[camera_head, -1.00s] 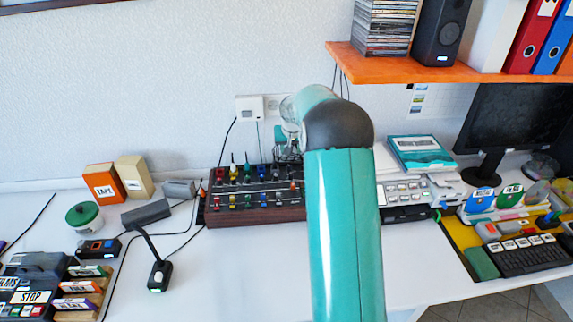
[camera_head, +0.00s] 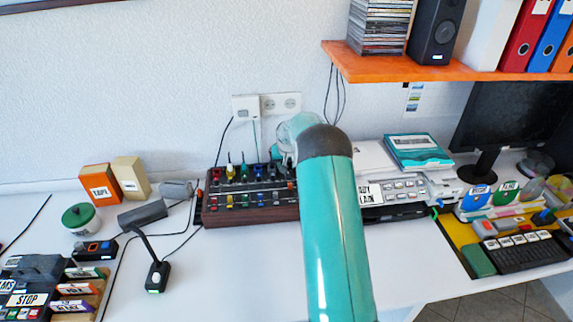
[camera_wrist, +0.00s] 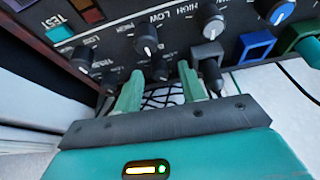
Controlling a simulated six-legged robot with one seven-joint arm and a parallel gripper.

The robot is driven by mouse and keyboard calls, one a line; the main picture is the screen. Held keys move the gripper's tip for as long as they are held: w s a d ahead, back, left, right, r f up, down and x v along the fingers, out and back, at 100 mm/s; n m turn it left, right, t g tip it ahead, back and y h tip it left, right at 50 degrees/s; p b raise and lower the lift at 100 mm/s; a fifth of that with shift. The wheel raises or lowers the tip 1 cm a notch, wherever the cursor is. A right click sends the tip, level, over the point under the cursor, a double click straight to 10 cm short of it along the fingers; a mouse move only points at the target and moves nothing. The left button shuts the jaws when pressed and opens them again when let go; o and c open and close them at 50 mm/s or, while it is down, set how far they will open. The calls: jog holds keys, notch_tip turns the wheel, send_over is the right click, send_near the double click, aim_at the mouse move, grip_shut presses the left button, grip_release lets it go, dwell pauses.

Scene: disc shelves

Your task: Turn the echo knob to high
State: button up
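The dark mixer unit (camera_head: 250,201) with a wooden front edge sits on the white desk in the head view, coloured plugs and knobs on top. HIGH and LOW markings are readable; I cannot read an echo label. My gripper (camera_wrist: 158,84) has its two green fingers apart at the panel, with no knob clearly clamped. Contact cannot be told.
In the wrist view a blue socket frame (camera_wrist: 256,46) and a green one (camera_wrist: 296,35) stand at the right. In the head view an orange shelf (camera_head: 430,73) overhangs at the right. A grey keyed device (camera_head: 400,190) lies right of the mixer. A black desk microphone (camera_head: 157,275) stands front left.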

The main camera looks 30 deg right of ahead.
grip_shut()
jog(key=shift+w+a+m+g+h, duration=0.15)
jog(key=shift+m+g+h, duration=0.25)
jog(key=shift+m, duration=0.9)
jog(key=shift+m+h, duration=0.3)
jog(key=shift+m, duration=0.8)
jog(key=shift+g, duration=0.3)
jog(key=shift+o, duration=0.2)
grip_release()
